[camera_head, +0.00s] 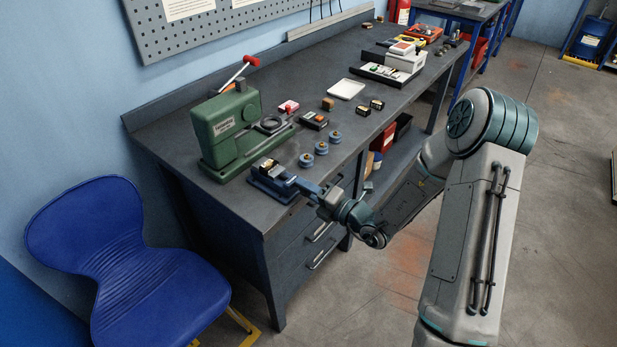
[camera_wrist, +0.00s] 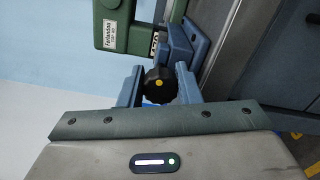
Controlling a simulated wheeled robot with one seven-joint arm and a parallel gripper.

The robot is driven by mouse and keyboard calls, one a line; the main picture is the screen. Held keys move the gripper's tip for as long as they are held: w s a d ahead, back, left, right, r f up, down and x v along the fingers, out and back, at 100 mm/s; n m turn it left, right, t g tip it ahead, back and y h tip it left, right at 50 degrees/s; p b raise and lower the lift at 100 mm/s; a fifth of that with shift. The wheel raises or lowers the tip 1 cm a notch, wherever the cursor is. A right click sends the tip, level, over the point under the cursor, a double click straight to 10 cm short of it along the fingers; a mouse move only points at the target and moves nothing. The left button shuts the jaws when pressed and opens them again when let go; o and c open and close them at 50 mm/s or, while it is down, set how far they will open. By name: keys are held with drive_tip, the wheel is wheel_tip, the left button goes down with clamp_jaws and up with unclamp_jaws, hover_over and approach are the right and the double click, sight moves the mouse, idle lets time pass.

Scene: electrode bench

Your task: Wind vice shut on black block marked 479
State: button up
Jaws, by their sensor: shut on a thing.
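The blue vice (camera_head: 271,183) stands near the front left edge of the bench, beside the green press. A dark block (camera_head: 267,165) with a pale top sits at its jaws. In the wrist view part of the block (camera_wrist: 155,44) shows with a white marking, too cut off to read surely, next to the blue vice jaw (camera_wrist: 182,45). I cannot tell whether the jaws touch it on both sides. My gripper (camera_head: 306,187) reaches the vice's front end. In the wrist view its blue fingers are shut on the black vice knob (camera_wrist: 161,86), which has a yellow dot.
The green press (camera_head: 226,132) with a red-knobbed lever stands behind the vice. Several blue round pieces (camera_head: 306,160) and small blocks (camera_head: 328,104) lie to the right. A white tray (camera_head: 346,89) is farther back. A blue chair (camera_head: 130,265) stands left of the bench.

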drive_tip(key=m+p, duration=0.3)
drive_tip(key=p, duration=0.1)
drive_tip(key=shift+r+m, duration=0.1)
drive_tip(key=shift+m, duration=0.3)
drive_tip(key=shift+m+p, duration=0.7)
drive_tip(key=shift+p, duration=0.05)
drive_tip(key=shift+s+f, duration=0.1)
drive_tip(key=shift+f, duration=0.15)
drive_tip(key=o, duration=1)
drive_tip(key=shift+c, duration=0.2)
drive_tip(key=b+v, duration=0.2)
drive_tip(key=v, duration=1.1)
drive_tip(key=shift+s+d, duration=0.25)
